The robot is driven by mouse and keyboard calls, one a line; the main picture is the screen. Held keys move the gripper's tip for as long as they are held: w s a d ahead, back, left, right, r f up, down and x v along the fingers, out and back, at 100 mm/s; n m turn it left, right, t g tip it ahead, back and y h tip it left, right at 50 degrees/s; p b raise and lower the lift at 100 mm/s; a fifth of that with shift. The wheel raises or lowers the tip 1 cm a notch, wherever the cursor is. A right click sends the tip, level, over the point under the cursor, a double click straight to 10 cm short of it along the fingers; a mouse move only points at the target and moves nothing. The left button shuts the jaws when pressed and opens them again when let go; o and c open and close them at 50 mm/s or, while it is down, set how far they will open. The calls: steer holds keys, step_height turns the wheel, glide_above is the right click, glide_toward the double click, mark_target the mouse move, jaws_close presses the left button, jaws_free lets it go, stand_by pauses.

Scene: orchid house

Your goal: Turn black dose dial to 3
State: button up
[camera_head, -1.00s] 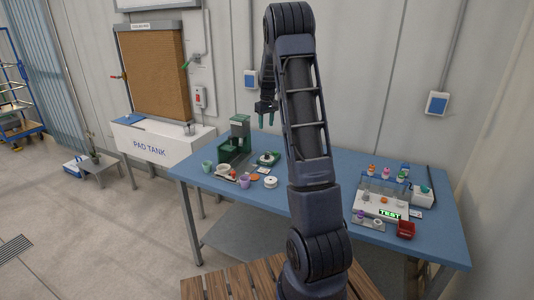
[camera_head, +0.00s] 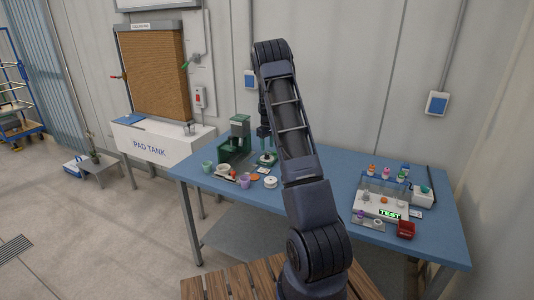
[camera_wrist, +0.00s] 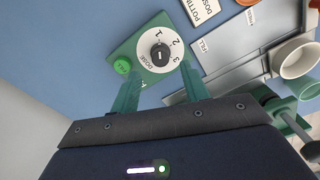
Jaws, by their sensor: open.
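A green dosing machine (camera_head: 239,128) stands left of the dial on the blue table (camera_head: 320,175). A grey tray (camera_wrist: 245,70) and a pale pot (camera_wrist: 297,58) lie to the right in the wrist view. Small cups stand at the table's front left. A test station (camera_head: 385,205) stands at right.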

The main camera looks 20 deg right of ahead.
mark_target(267, 154)
steer(key=shift+f, duration=2.35)
steer(key=c, duration=1)
